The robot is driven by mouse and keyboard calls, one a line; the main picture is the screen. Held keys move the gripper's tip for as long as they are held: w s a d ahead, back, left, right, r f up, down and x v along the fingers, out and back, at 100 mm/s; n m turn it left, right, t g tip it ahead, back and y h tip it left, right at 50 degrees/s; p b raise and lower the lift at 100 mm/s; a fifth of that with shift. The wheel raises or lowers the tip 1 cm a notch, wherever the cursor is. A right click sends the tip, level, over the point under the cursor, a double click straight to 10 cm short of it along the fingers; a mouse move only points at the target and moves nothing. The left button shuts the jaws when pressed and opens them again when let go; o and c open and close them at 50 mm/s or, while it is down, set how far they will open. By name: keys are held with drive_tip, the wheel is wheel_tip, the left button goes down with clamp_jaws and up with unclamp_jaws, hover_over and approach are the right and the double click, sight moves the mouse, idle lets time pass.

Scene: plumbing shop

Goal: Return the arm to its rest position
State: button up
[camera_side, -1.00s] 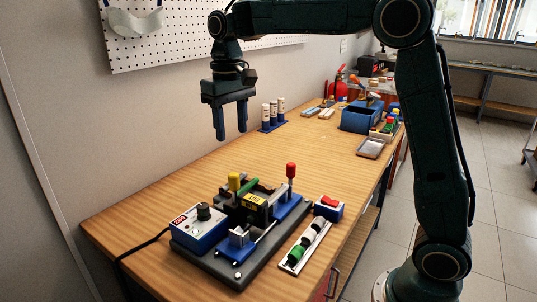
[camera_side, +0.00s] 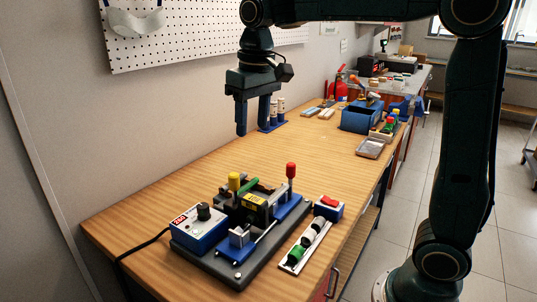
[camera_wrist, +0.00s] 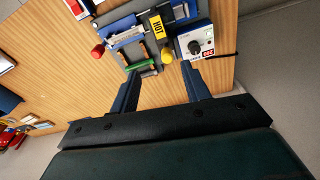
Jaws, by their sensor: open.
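My gripper (camera_side: 253,117) hangs above the back part of the wooden bench (camera_side: 165,185), fingers pointing down. Its two fingers are apart with nothing between them. In the wrist view my gripper (camera_wrist: 160,88) also shows open and empty. The upper part of my arm runs across the top of the side view to the column at right. The welding fixture (camera_side: 245,208), with a yellow knob, a red knob and a HOT label, stands on the bench in front of and below my gripper. The fixture also shows in the wrist view (camera_wrist: 128,38).
A control box (camera_side: 200,230) with a cable sits at the fixture's left. A tray of fittings (camera_side: 305,245) and a red-button box (camera_side: 329,207) lie at its right. White tubes (camera_side: 281,106) stand behind my gripper. A blue bin (camera_side: 358,117) and grey tray (camera_side: 370,148) are farther back.

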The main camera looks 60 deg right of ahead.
drive_tip(key=s+f+t, duration=0.2)
drive_tip(key=s+f, duration=0.1)
drive_tip(key=s, duration=0.7)
drive_tip(key=s+f+n+t, duration=0.1)
drive_tip(key=s+f+t, duration=0.1)
drive_tip(key=s, duration=0.9)
drive_tip(key=shift+f, duration=0.8)
